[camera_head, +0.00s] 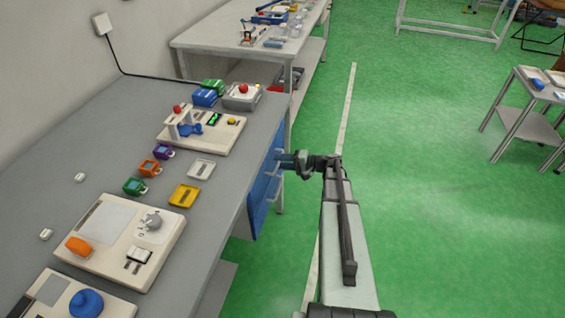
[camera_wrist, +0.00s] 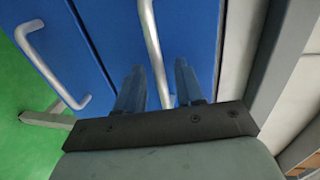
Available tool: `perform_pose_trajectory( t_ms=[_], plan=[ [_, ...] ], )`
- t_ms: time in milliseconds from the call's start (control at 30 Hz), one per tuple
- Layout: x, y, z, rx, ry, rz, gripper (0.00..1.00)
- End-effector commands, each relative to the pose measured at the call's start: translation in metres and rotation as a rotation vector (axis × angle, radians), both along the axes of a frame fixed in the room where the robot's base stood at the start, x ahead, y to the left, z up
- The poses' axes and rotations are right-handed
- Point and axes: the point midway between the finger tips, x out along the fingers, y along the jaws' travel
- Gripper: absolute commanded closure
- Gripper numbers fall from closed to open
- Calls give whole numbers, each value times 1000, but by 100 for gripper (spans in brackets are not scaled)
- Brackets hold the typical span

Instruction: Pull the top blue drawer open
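The blue drawers are set under the right side of the grey workbench. In the wrist view the top blue drawer (camera_wrist: 196,30) is the panel nearest the bench edge, with a vertical-looking silver bar handle (camera_wrist: 151,45). My gripper (camera_wrist: 157,78) is open, with one blue-grey finger on each side of this handle. A gap shows between the fingers and the bar; contact cannot be told. In the head view my gripper (camera_head: 281,161) is at the upper part of the blue drawer front (camera_head: 262,192), just below the bench edge. The drawer looks shut.
A lower blue drawer (camera_wrist: 62,30) with its own silver handle (camera_wrist: 48,68) lies to the left in the wrist view. The grey workbench (camera_head: 225,215) carries several devices and coloured parts. The green floor (camera_head: 420,200) right of the drawers is clear.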

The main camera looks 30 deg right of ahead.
Motion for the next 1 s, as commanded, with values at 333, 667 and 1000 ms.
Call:
perform_pose_trajectory(
  t_ms=[333, 667, 1000],
  plan=[
    [0, 0, 0, 0, 0, 0, 92],
    [0, 0, 0, 0, 0, 0, 100],
    [-2, -2, 0, 0, 0, 0, 100]
  ],
)
